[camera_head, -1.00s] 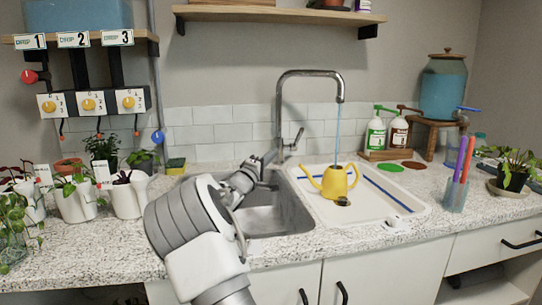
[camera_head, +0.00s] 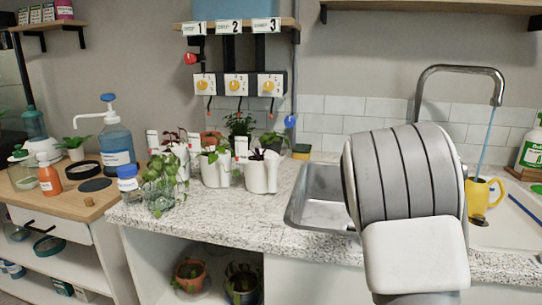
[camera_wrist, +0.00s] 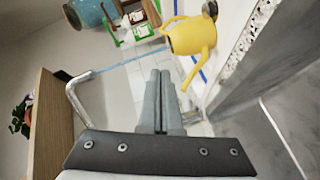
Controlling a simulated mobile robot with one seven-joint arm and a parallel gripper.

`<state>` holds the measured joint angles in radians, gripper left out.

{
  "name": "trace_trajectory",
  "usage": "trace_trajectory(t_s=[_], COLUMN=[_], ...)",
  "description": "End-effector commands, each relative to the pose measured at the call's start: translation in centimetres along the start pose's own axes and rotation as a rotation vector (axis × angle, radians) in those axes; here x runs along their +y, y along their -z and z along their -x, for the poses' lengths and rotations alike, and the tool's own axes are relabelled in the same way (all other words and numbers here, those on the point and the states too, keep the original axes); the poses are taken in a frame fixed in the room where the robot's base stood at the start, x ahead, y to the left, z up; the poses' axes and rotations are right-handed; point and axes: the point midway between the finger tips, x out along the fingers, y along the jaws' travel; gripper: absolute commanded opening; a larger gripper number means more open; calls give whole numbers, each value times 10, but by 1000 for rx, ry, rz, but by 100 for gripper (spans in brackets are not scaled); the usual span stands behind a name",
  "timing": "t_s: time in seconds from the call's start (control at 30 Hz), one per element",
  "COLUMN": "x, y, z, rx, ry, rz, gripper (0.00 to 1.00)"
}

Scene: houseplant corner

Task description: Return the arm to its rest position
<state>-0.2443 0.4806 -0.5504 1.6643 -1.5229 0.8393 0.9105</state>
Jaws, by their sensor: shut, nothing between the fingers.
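My arm's large grey and white link fills the right of the head view and hides part of the sink. My gripper (camera_wrist: 162,80) shows in the wrist view, its two fingers together with nothing between them. In the head view the gripper is hidden behind the arm. The wrist view is tilted sideways. A yellow watering can (camera_wrist: 192,36) lies beyond the fingertips in that view; it also shows in the head view (camera_head: 483,194), partly hidden by my arm, under the running faucet (camera_head: 458,71).
The sink (camera_head: 318,210) lies just left of my arm. White planters (camera_head: 262,175) stand on the speckled counter (camera_head: 215,225). Bottles, such as an orange one (camera_head: 48,178), stand on a wooden-topped unit at left. A wall shelf (camera_head: 440,7) is above the faucet.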

Motion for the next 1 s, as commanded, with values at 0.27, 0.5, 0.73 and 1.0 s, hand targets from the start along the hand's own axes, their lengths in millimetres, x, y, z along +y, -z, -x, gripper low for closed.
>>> trace_trajectory(t_s=[0.27,0.5,0.73,1.0], x=[2,-9,-19,-33], y=[-88,-142,-182,-226], z=[60,140,221,316], rx=[-189,-250,-237,-162], ry=[331,626,873,1123], rz=[-147,-222,-261,-281], gripper=[0,0,0,0])
